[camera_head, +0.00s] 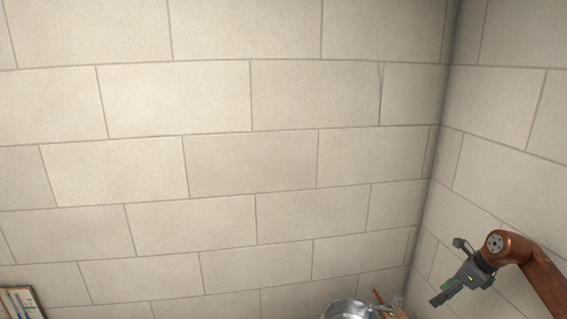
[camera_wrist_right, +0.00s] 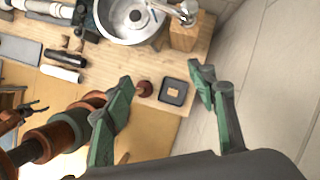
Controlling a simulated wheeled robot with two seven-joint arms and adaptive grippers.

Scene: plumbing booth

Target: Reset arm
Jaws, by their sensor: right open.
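My right gripper (camera_head: 458,278) shows at the lower right of the head view, at the end of a copper-coloured arm, in the air before the tiled walls. In the right wrist view its two green-and-grey fingers (camera_wrist_right: 160,80) stand wide apart with nothing held between them. My left gripper does not show in the head view. A dark claw-like shape (camera_wrist_right: 35,106) at the left of the wrist view may be it; I cannot tell.
A round metal sink (camera_head: 345,309) shows at the bottom of the head view. In the wrist view, a tap (camera_wrist_right: 186,12), a wooden block (camera_wrist_right: 184,36) and dark and white cylinders (camera_wrist_right: 62,74) are near it. The tiled corner walls (camera_head: 220,165) are bare.

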